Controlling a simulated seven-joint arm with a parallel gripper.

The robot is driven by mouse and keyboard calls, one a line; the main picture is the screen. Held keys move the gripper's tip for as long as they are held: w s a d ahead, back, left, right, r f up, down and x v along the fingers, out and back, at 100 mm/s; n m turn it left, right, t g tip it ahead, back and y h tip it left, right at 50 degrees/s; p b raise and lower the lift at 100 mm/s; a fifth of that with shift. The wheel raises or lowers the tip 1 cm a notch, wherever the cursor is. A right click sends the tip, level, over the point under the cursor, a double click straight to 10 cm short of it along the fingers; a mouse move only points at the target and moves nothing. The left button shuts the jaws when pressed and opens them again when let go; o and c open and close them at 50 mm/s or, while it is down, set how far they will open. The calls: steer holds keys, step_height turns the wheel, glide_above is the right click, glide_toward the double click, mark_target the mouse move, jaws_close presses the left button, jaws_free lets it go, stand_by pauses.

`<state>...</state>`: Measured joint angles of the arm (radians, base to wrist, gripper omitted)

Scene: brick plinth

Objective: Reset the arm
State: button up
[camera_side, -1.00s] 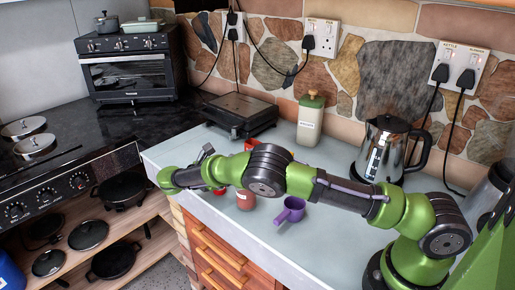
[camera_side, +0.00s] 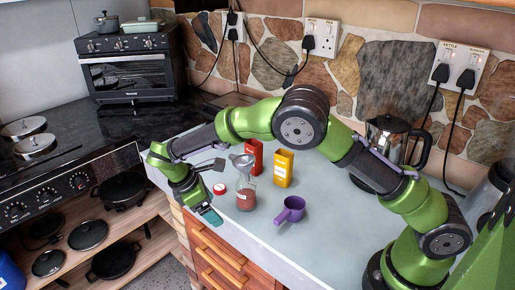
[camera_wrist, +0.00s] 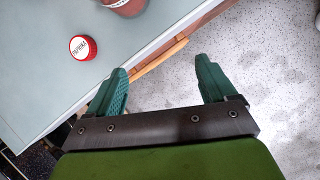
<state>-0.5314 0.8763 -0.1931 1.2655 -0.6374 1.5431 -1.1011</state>
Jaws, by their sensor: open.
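My gripper (camera_side: 209,214) points down at the front left edge of the counter, to the left of a glass jar. In the wrist view my gripper (camera_wrist: 160,72) has its two green fingers wide apart, with nothing between them. Part of the jar shows at the top of the wrist view (camera_wrist: 125,5). A red lid with a white label (camera_side: 219,189) lies left of the jar; it also shows in the wrist view (camera_wrist: 82,47).
A red box (camera_side: 254,155) and a yellow box (camera_side: 284,169) stand behind the jar. A kettle (camera_side: 390,130) stands at the back right. Orange-brown drawers (camera_side: 218,250) lie below the counter edge. The floor (camera_wrist: 265,60) shows below my fingers.

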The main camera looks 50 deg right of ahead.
steer(key=s+a+r+m+y, duration=0.2)
steer(key=s+a+r+y, duration=0.1)
steer(key=s+a, duration=0.1)
steer(key=s+d+r+m+t+y, duration=0.1)
steer(key=s+d+r+m+y, duration=0.15)
steer(key=r, duration=0.35)
steer(key=s+d+r+m+t+y, duration=0.1)
steer(key=s+d+r+m, duration=0.2)
steer(key=r, duration=0.3)
steer(key=s+d+r+m+t, duration=0.5)
steer(key=s+d+m, duration=0.3)
steer(key=s, duration=0.5)
steer(key=shift+d+m+t, duration=0.4)
steer(key=shift+m+t, duration=0.35)
steer(key=shift+t, duration=0.15)
